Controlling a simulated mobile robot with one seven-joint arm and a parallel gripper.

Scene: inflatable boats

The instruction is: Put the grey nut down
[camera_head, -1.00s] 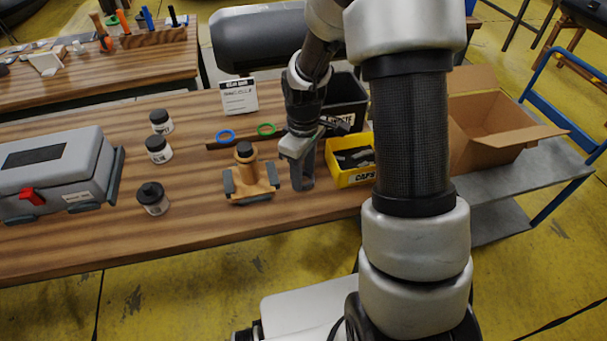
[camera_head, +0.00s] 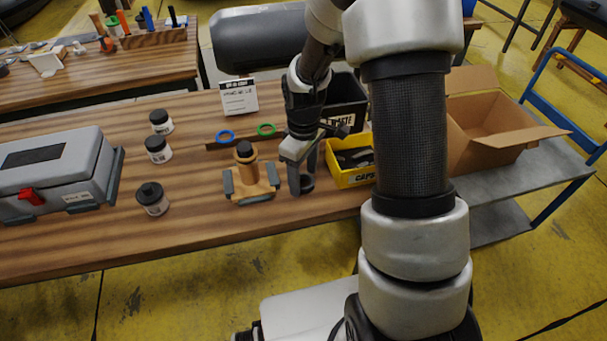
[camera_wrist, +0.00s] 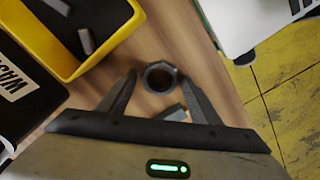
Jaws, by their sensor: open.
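The grey nut (camera_wrist: 149,80), a dark hexagonal ring, lies flat on the wooden table in the wrist view. It also shows low beside my gripper in the head view (camera_head: 307,184). My gripper (camera_wrist: 159,79) is open, with one finger on each side of the nut and visible gaps between. In the head view my gripper (camera_head: 302,184) points down at the table, between the orange valve fixture (camera_head: 249,181) and the yellow bin (camera_head: 352,178).
A small grey piece (camera_wrist: 175,113) lies near the nut. The yellow bin holds grey pieces, with a black waste bin (camera_head: 344,100) behind it. Dark-lidded jars (camera_head: 152,199) and a grey case (camera_head: 55,172) stand left. The table's front is clear.

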